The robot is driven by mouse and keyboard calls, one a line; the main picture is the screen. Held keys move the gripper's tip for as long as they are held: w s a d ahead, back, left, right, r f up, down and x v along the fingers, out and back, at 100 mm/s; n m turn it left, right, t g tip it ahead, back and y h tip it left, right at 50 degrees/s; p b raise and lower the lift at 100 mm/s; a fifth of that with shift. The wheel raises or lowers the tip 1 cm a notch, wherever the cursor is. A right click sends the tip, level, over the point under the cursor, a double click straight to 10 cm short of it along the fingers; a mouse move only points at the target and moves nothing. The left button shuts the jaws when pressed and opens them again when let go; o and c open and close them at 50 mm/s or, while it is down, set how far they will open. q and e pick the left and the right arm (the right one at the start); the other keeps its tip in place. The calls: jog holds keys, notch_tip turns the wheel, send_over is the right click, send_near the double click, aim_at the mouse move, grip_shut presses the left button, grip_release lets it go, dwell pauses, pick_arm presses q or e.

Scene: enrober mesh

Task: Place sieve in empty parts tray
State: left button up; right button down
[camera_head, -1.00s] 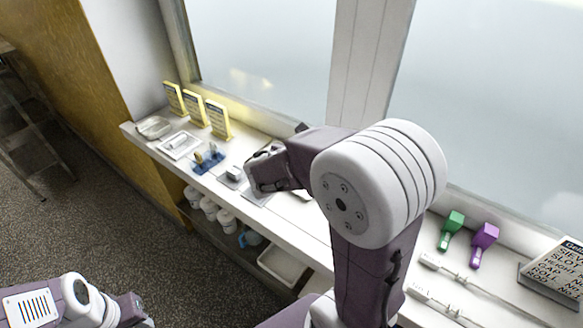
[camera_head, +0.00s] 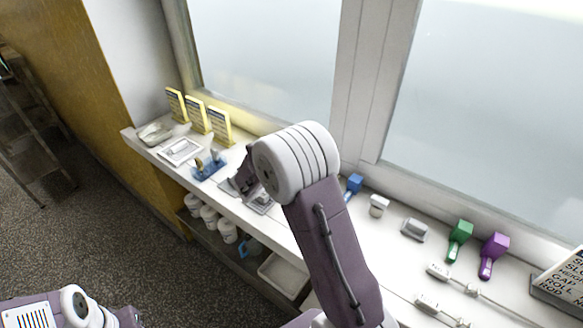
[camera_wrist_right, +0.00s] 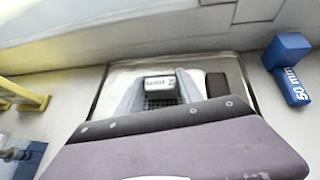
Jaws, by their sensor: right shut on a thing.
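My right gripper (camera_head: 243,183) is over the left half of the white shelf, mostly hidden behind my own wrist in the head view. In the right wrist view its two grey fingers (camera_wrist_right: 160,90) are shut on a small block with a white printed label (camera_wrist_right: 160,82), which I take for the sieve. Dark mesh shows just below the label. Behind it lies a metal-rimmed tray (camera_wrist_right: 237,72) with a dark rectangle; I cannot tell whether the sieve touches it. Two shallow trays, one (camera_head: 154,134) and another (camera_head: 180,151), sit at the shelf's left end. My left gripper (camera_head: 128,318) is low at the left, jaws unclear.
A blue rack (camera_head: 209,167) with upright tools stands left of my right gripper, near yellow sign stands (camera_head: 197,115). Blue (camera_head: 354,184), green (camera_head: 460,238) and purple (camera_head: 494,252) block-headed tools lie to the right. Windows back the shelf. White jars (camera_head: 210,215) stand underneath.

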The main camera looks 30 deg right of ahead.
jog(key=shift+r, duration=0.1)
jog(key=shift+s, duration=0.1)
jog(key=c, duration=0.8)
grip_release()
jog(key=shift+f, duration=0.2)
jog(key=shift+o, duration=0.2)
jog(key=shift+r, duration=0.4)
jog(key=p+v, duration=0.2)
jog(key=v, duration=1)
jog(key=shift+f, duration=0.2)
